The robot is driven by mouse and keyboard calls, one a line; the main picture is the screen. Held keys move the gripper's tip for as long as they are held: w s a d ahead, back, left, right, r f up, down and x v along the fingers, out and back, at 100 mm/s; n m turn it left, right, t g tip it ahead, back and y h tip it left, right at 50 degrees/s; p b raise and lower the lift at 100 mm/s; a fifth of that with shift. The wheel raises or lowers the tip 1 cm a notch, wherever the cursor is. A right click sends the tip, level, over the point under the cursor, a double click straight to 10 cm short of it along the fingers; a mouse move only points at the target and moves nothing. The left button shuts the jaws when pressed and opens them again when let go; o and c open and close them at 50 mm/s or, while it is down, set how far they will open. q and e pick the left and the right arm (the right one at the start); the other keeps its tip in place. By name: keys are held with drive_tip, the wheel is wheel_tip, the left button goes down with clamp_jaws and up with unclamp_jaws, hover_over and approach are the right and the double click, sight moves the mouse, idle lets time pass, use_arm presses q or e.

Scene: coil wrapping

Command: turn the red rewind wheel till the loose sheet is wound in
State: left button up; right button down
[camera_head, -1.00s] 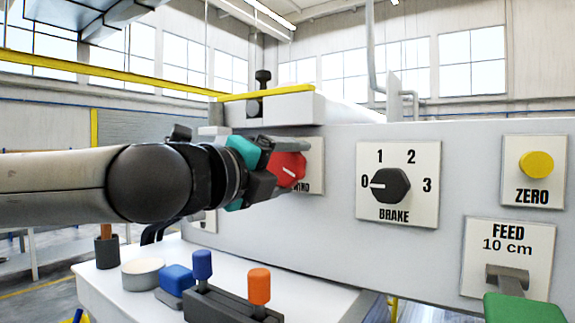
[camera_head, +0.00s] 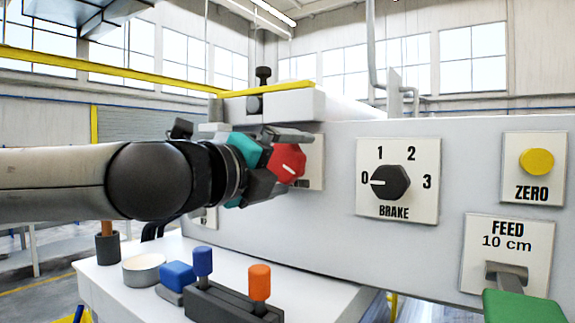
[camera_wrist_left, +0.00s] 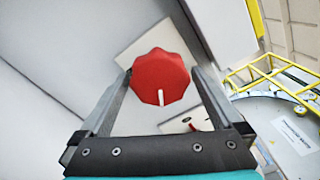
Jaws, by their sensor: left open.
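The red rewind wheel (camera_head: 289,163) sits on a pale plate on the front of the grey machine, its label mostly hidden by my left gripper. My left gripper (camera_head: 304,159) is open, with one finger above the wheel and one below it in the head view. In the left wrist view the red wheel (camera_wrist_left: 160,77), with a white pointer mark, lies between the two spread fingers, with a gap visible beside it. I cannot tell whether either finger touches it. The loose sheet is not recognisable in these views. My right gripper is not in view.
Right of the wheel are the black BRAKE knob (camera_head: 390,183) pointing at 0, the yellow ZERO button (camera_head: 536,161) and the green FEED handle (camera_head: 522,307). Below, a white shelf (camera_head: 120,285) carries a tape roll (camera_head: 143,270), a blue block (camera_head: 177,275) and a dark holder (camera_head: 228,303) with coloured handles.

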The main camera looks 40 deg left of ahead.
use_arm(q)
drive_tip(key=shift+s, duration=0.55)
drive_tip(key=s+b, duration=0.2)
drive_tip(key=shift+s+d+f, duration=0.1)
drive_tip(key=shift+s+f, duration=0.05)
drive_tip(key=shift+s, duration=0.2)
drive_tip(key=shift+s+d+b, duration=0.15)
drive_tip(key=shift+s+b, duration=0.5)
drive_tip(key=shift+s, duration=0.15)
drive_tip(key=b, duration=0.3)
approach(282, 167)
drive_tip(key=shift+s, duration=0.75)
drive_tip(key=shift+s+d, duration=0.25)
drive_tip(key=shift+s, duration=0.45)
drive_tip(key=shift+s+d, duration=0.2)
drive_tip(key=shift+s, duration=0.45)
